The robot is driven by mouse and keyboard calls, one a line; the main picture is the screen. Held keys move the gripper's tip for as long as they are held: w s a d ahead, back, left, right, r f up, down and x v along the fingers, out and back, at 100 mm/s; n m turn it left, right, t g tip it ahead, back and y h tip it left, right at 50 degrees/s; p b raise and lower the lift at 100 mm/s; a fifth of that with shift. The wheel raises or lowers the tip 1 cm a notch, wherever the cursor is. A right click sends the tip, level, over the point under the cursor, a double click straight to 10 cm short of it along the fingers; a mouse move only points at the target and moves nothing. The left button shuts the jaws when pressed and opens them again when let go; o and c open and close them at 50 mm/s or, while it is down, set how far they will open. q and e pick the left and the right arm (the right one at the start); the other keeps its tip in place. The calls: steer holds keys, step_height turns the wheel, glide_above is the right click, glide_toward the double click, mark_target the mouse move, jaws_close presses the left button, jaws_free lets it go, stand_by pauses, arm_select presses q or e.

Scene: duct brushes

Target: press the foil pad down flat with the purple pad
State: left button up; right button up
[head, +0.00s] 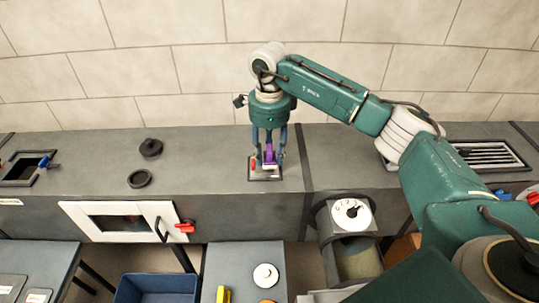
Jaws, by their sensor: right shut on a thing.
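My right gripper (269,150) reaches down from above onto the grey duct top. It is shut on the purple pad (269,156), which is small and partly hidden between the fingers. Right below it lies a small dark square with a pale silvery border, which looks like the foil pad (265,179). I cannot tell whether the purple pad touches it. A small red piece (253,164) shows at the left of the fingers. My left gripper is not in view.
On the duct (215,160) to the left are a black knob (150,147), a dark ring (140,179) and a square opening (22,170). A slotted grille (490,155) is at the right. Below stand a white-framed window (120,221), a dial box (351,215) and a blue bin (157,288).

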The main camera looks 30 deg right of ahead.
mark_target(270, 147)
steer(key=shift+r+p, duration=1.1)
steer(key=shift+r, duration=1.1)
steer(key=shift+f, duration=0.15)
steer(key=shift+w+d+f+b, duration=0.1)
steer(key=shift+w+f+b, duration=0.1)
steer(key=shift+f+b, duration=0.65)
steer(key=shift+w+d+f+b, duration=0.1)
steer(key=shift+w+f+b, duration=0.1)
steer(key=shift+f+b, duration=0.6)
steer(key=shift+w+d+f+b, duration=0.15)
steer(key=shift+f+b, duration=0.3)
steer(key=shift+f, duration=0.75)
steer(key=shift+a, duration=0.1)
steer(key=shift+s+f+b, duration=0.1)
steer(key=shift+f+b, duration=0.35)
steer(key=shift+f, duration=0.2)
